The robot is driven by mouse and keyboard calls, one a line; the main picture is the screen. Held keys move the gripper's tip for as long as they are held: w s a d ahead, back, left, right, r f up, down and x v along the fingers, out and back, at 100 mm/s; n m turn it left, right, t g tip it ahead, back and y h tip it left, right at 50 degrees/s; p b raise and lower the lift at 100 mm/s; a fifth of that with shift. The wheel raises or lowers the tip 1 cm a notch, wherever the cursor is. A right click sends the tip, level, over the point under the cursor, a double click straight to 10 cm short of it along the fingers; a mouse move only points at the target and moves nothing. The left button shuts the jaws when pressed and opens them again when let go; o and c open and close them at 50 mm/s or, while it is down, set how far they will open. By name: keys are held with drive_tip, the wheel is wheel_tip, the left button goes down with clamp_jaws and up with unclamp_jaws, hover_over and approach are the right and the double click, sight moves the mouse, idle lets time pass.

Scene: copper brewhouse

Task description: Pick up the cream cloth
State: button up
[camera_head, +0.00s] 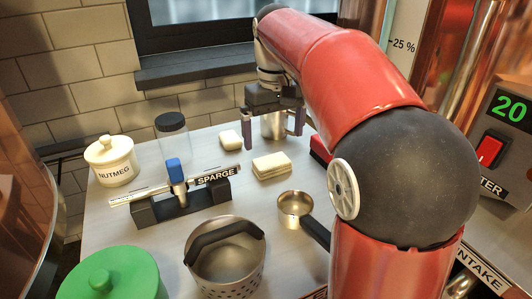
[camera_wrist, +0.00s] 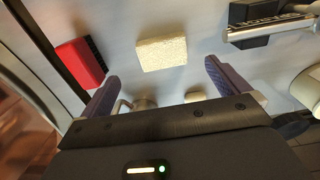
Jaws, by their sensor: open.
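The cream cloth (camera_head: 271,165) looks like a folded, layered pad lying flat on the pale table, right of centre. In the wrist view it is the textured cream block (camera_wrist: 162,53), beyond the fingertips and between their lines. My gripper (camera_head: 273,124) is open and empty, with its two purple fingers apart. It is behind the cloth in the head view, not touching it. In the wrist view my gripper (camera_wrist: 160,80) shows a finger on either side, and no part of the cloth is hidden.
A smaller cream block (camera_head: 230,140) and a metal cup (camera_head: 273,127) are near my gripper. A red object (camera_head: 321,149) is right of the cloth, the SPARGE bar on its stand (camera_head: 180,203) left, and a saucepan (camera_head: 295,208) in front. The table around the cloth is bare.

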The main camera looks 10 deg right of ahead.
sight(272, 161)
drive_tip(key=shift+w+f, duration=0.2)
drive_tip(key=shift+f, duration=0.05)
drive_tip(key=f, duration=0.3)
drive_tip(key=f+b, duration=0.1)
drive_tip(key=f, duration=0.3)
drive_tip(key=shift+s+a+f, duration=0.15)
drive_tip(key=shift+a, duration=0.05)
drive_tip(key=c, duration=1)
wheel_tip(272, 161, up, 20)
drive_tip(key=shift+r+p, duration=0.1)
drive_tip(key=shift+p, duration=0.85)
